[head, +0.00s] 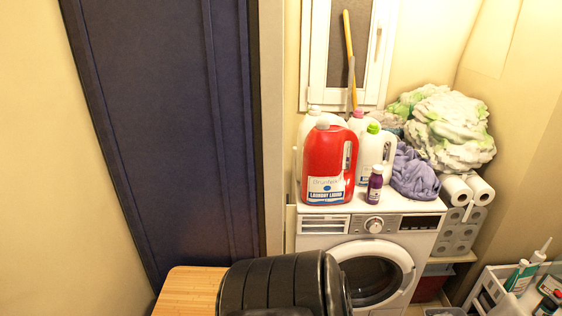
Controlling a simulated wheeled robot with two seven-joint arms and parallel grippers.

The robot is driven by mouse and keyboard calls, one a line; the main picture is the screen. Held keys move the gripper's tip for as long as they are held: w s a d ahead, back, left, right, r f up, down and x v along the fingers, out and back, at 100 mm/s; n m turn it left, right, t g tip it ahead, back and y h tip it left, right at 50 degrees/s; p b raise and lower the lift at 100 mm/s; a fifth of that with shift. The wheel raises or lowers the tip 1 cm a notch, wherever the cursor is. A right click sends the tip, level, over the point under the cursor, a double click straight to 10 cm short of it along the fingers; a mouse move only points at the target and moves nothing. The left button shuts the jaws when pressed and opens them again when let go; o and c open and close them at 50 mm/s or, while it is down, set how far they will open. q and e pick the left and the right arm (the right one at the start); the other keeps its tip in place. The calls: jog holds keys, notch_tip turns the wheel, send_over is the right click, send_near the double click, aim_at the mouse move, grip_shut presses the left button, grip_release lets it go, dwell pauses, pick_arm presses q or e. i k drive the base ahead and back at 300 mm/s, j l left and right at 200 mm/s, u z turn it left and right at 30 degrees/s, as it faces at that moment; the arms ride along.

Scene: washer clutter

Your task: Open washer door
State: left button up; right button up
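The white washer (318,243) stands right of centre against the back wall, with its control panel and round knob facing me. Its round door (403,262) has a white ring and dark glass, and it looks shut. The lower left of the door is hidden behind a black ribbed form at the bottom of the view. Neither of my grippers shows in the head view.
On the washer stand a red detergent bottle (326,160), white bottles, a small purple bottle (375,184) and a purple cloth (414,173). A wooden surface (188,290) is at lower left. A shelf with paper rolls (455,190) stands right of the washer.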

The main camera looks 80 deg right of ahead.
aim_at(392, 255)
jog(key=z, duration=3.4)
